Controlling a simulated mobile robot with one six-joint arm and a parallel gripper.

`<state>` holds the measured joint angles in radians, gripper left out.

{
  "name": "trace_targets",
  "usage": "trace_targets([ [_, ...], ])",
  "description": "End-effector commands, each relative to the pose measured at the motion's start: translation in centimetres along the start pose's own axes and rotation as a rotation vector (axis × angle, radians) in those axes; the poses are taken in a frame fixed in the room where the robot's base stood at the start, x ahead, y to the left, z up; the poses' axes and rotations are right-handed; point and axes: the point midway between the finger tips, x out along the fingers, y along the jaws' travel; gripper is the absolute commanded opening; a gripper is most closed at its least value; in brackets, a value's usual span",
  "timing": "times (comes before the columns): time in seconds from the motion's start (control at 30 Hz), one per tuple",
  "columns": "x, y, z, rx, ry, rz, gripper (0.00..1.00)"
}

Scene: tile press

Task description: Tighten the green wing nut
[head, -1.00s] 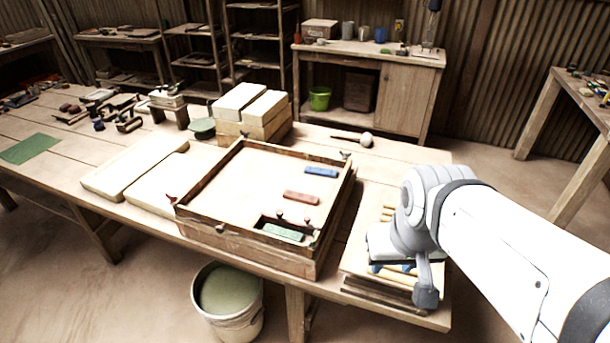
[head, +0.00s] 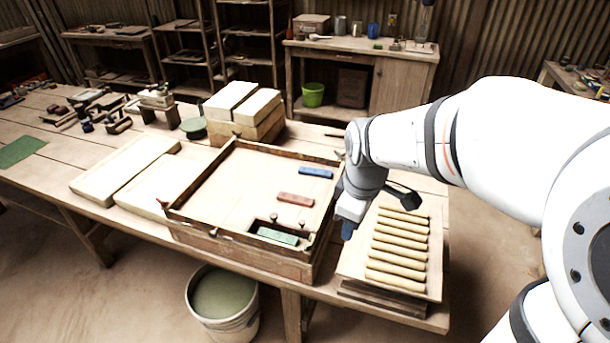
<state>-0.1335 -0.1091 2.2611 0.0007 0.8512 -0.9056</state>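A shallow wooden press frame (head: 203,245) stands on the workbench in the head view. Green (head: 277,236), red (head: 296,199) and blue (head: 316,172) bars lie on its pale bed. Small dark knobs or wing nuts (head: 302,223) stand near the green bar and at the frame's rim; they are too small to tell their colour, so I cannot tell which is the green wing nut. My gripper (head: 346,230) points down just right of the frame, with a blue tip showing. Its finger gap is hidden. My arm hides part of the frame's right edge.
A board with several tan rolls (head: 397,248) lies right of the frame. Pale slabs (head: 125,170) lie left of it, and stacked cream blocks (head: 243,105) stand behind. A bucket (head: 222,305) stands on the floor in front.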

Motion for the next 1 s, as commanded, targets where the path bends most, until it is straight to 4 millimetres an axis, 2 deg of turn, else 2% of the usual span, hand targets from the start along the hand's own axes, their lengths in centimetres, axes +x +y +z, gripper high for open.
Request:
trace_targets([
  [0.03, 1.4, 0.6, -1.7, -0.146, -0.012, -0.023, 0.38],
  [0.2, 5.8, 1.9, -6.6, -0.629, -0.026, -0.084, 0.38],
  [0.4, 9.6, 2.1, -10.1, -0.996, -0.021, -0.132, 0.38],
  [0.6, 11.4, 2.0, -11.0, -1.114, -0.017, -0.147, 0.38],
  [1.0, 17.2, 1.3, -10.5, -1.115, -0.017, -0.148, 0.38],
])
